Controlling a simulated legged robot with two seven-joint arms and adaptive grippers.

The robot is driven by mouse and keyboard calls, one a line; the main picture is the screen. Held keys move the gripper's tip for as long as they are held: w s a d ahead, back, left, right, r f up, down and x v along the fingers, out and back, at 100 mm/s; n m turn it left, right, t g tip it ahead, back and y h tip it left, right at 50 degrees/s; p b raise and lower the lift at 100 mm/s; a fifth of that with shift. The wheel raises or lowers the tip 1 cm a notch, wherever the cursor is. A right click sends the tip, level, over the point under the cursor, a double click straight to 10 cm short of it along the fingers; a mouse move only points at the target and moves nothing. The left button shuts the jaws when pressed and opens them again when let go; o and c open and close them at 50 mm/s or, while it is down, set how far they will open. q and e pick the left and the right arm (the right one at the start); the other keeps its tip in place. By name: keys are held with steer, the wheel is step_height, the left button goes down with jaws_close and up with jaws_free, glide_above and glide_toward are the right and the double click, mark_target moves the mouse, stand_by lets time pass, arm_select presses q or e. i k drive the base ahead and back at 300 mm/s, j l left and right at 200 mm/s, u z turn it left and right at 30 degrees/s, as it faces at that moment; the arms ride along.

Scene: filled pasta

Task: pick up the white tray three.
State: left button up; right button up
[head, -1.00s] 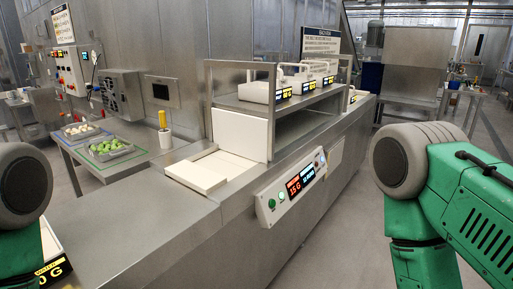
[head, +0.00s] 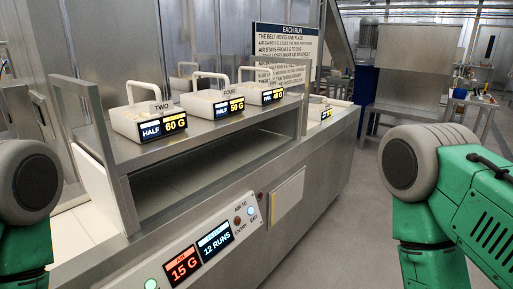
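Three white trays with arched handles stand in a row on the raised metal shelf. The nearest tray (head: 125,123) has a card reading "TWO" and a "HALF 60 G" display. The middle tray (head: 194,105) has a card reading "FOUR" and a "HALF 50 G" display. The farthest tray (head: 247,94) has a small card too blurred to read and a display that seems to end in "40 G". I cannot tell which tray is three. Only green and grey links of my arms show, at the left and right edges; both grippers are out of view.
The shelf (head: 205,128) stands over a long metal machine with a lit control panel (head: 200,253) on its front. A further display (head: 326,113) shows beyond the shelf's far post. A sign (head: 286,45) stands behind. Floor is clear to the right (head: 345,215).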

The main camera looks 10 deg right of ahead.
mark_target(317, 112)
steer(key=i+l, duration=0.15)
steer(key=l, duration=0.2)
steer(key=i+l, duration=0.15)
steer(key=l, duration=0.25)
steer(key=i+l, duration=0.15)
steer(key=l, duration=0.2)
steer(key=i+l, duration=0.15)
steer(key=l, duration=0.25)
steer(key=i+l, duration=0.15)
steer(key=l, duration=0.2)
steer(key=i+l, duration=0.2)
steer(key=l, duration=0.2)
steer(key=i+l, duration=0.15)
steer(key=l, duration=0.6)
steer(key=i+l, duration=0.15)
steer(key=l, duration=0.25)
steer(key=i+l, duration=0.15)
steer(key=i, duration=0.3)
steer(key=i+l, duration=0.15)
steer(key=i, duration=0.35)
steer(key=i+l+z, duration=0.1)
steer(key=i, duration=0.35)
